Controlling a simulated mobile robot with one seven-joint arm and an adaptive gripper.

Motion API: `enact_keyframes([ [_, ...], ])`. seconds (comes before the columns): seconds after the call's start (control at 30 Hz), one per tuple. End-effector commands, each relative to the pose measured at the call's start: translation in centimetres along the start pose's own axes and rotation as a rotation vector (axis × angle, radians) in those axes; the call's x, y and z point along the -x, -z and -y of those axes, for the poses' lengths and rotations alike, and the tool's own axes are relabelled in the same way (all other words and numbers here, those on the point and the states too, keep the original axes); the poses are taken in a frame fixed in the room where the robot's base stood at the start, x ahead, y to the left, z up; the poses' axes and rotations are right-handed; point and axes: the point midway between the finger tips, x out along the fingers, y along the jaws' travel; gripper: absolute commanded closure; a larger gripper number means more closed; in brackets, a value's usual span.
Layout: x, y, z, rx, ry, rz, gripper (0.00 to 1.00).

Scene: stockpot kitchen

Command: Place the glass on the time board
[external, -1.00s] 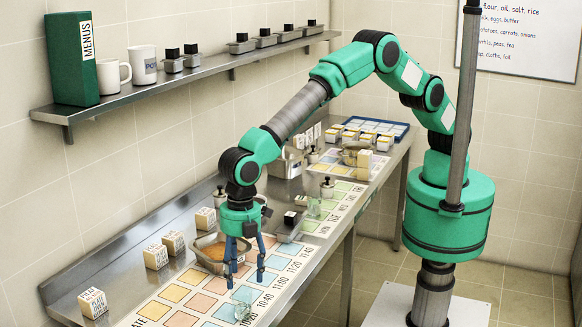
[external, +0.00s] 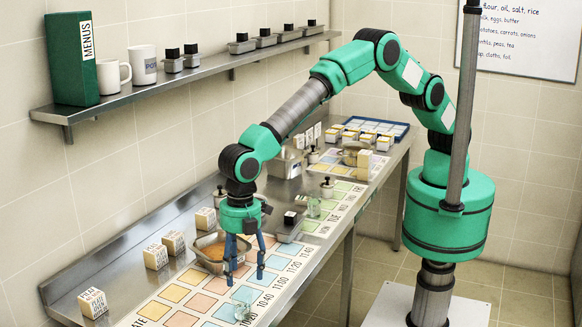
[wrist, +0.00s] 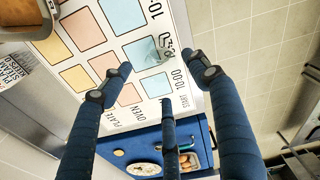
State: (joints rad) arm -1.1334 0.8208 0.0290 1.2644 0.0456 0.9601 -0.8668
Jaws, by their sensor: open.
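A small clear glass (external: 242,312) stands on the time board (external: 175,293), at the near end on a pale blue square. It also shows in the wrist view (wrist: 163,48), beside the printed times. The board is white with rows of yellow, pink and blue squares and times along its right edge. My gripper (external: 245,276) points down above the board, over the squares just beyond the glass. Its blue fingers are spread and empty, apart from the glass; they also show in the wrist view (wrist: 165,85).
A metal pan with orange contents (external: 212,252) sits left of my gripper. Several lettered white blocks (external: 156,257) stand along the wall side. A dark lidded container (external: 290,228) is beyond my gripper. A wall shelf (external: 115,105) holds mugs and a green menus box.

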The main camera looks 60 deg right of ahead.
Motion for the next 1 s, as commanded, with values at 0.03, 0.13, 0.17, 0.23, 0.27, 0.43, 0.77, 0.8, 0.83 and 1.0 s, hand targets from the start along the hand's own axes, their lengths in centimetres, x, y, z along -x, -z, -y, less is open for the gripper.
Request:
enact_keyframes([
  [0.03,0.0,0.0,0.0,0.0,0.0,0.0,0.4],
  [0.13,0.0,0.0,0.0,0.0,0.0,0.0,0.4],
  [0.17,0.0,0.0,0.0,0.0,0.0,0.0,0.4],
  [0.23,0.1,-0.1,-0.1,-0.001,0.0,0.0,0.4],
  [0.27,0.2,-0.1,-0.1,-0.003,-0.001,-0.001,0.4],
  [0.43,1.8,-1.6,-0.9,-0.033,-0.009,-0.005,0.4],
  [0.77,10.3,-11.2,-4.1,-0.22,-0.051,-0.027,0.4],
  [0.8,11.6,-12.8,-4.4,-0.25,-0.058,-0.03,0.4],
  [0.83,12.6,-13.9,-4.6,-0.272,-0.063,-0.033,0.4],
  [1.0,17.7,-20.7,-5.1,-0.4,-0.092,-0.047,0.4],
])
